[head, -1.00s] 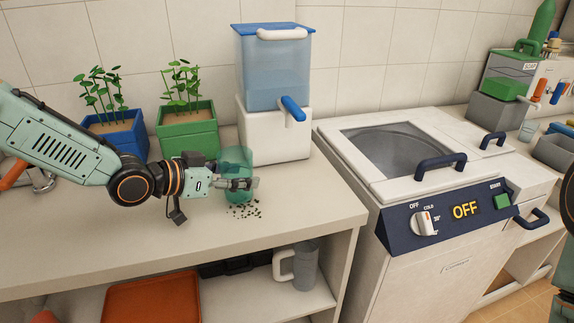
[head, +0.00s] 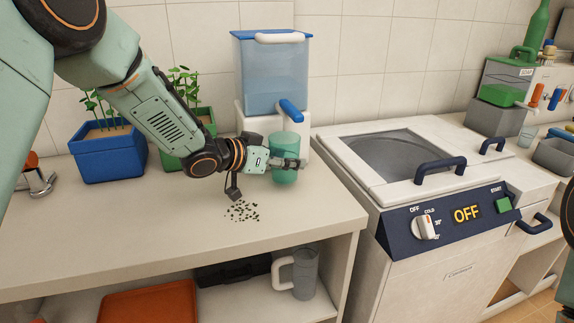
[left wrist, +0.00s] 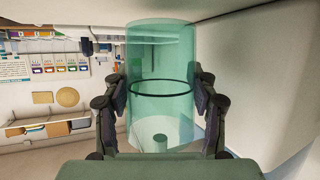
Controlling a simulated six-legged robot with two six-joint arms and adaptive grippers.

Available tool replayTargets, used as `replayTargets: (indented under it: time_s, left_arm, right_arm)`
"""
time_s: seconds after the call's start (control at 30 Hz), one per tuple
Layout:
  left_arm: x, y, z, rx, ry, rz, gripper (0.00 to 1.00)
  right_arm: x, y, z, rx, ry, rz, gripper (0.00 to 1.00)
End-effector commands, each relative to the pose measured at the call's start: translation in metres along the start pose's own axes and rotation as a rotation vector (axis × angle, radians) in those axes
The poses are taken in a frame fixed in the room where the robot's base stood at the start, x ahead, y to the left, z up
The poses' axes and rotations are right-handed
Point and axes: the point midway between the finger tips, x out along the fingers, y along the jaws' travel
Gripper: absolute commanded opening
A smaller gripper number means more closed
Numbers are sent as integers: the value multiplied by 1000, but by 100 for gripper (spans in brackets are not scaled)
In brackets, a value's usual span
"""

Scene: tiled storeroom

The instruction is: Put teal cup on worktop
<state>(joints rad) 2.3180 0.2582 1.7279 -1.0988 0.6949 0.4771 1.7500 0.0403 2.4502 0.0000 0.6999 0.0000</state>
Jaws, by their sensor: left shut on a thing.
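The teal cup (head: 287,142) is see-through and upright, in front of the water dispenser, just below its blue tap. My left gripper (head: 287,164) is shut on the cup, with a finger on either side of its wall. In the left wrist view the cup (left wrist: 160,60) fills the space between the two fingers (left wrist: 160,90). The cup is over the pale worktop (head: 150,220); I cannot tell whether its bottom touches it. My right gripper is not in view.
The dispenser (head: 270,75) stands behind the cup. Dark specks (head: 242,211) lie on the worktop. A blue planter (head: 110,155) and a green planter (head: 205,118) stand at the back left. A washing machine (head: 450,240) stands to the right. The worktop's front left is clear.

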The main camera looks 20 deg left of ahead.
Motion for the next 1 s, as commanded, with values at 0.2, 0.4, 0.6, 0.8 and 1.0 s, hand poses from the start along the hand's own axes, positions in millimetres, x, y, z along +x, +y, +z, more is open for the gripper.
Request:
replayTargets:
  time_s: [0.2,0.4,0.6,0.8,1.0]
  left_arm:
    - [11,0,13,-3,0,0,25]
    - [11,0,12,-2,0,0,25]
    - [12,0,16,-2,-1,0,60]
    - [12,0,16,-2,-1,0,77]
    - [12,0,15,-2,-1,0,81]
  right_arm:
    - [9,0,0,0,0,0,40]
    - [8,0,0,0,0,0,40]
    - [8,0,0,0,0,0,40]
    - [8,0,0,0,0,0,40]
    - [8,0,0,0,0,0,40]
